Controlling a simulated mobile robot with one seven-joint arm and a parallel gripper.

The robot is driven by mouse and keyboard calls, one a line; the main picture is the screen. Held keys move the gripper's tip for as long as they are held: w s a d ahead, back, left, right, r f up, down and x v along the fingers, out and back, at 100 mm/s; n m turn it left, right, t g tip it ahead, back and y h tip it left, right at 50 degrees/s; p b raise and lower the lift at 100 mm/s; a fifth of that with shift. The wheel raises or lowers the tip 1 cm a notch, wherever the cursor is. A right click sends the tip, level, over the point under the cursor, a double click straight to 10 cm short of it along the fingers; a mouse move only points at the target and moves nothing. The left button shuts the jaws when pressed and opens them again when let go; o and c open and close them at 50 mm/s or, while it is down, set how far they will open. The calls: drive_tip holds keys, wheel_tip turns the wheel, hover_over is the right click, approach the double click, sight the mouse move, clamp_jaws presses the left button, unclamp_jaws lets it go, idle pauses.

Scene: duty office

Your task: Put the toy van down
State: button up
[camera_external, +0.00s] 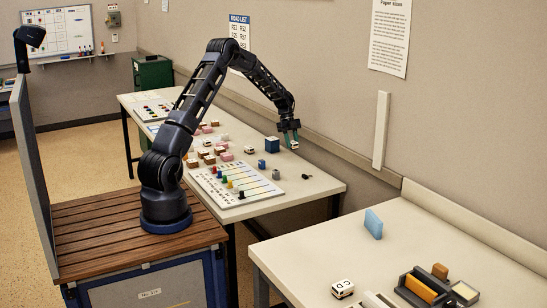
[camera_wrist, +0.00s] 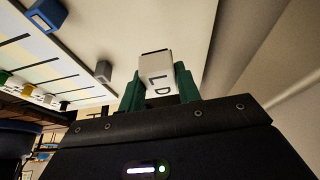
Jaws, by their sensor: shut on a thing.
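My gripper (camera_external: 290,138) is at the end of my outstretched arm, over the back right part of the long table (camera_external: 315,186).
A white board with coloured pegs (camera_external: 262,190) lies in front.

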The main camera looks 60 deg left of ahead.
wheel_tip(320, 180, up, 10)
idle(0.3)
drive_tip(key=shift+d, duration=0.1)
drive_tip(key=w+d+r, duration=0.2)
drive_tip(key=d, duration=2.4)
drive_tip(key=w+d+r, duration=0.1)
drive_tip(key=d+r, duration=0.2)
drive_tip(key=d, duration=2.3)
wheel_tip(320, 180, up, 5)
hover_over(384, 267)
drive_tip(key=a, duration=0.2)
drive_tip(key=f, duration=1.9)
drive_tip(key=shift+d+f, duration=0.2)
drive_tip(key=shift+f, duration=0.2)
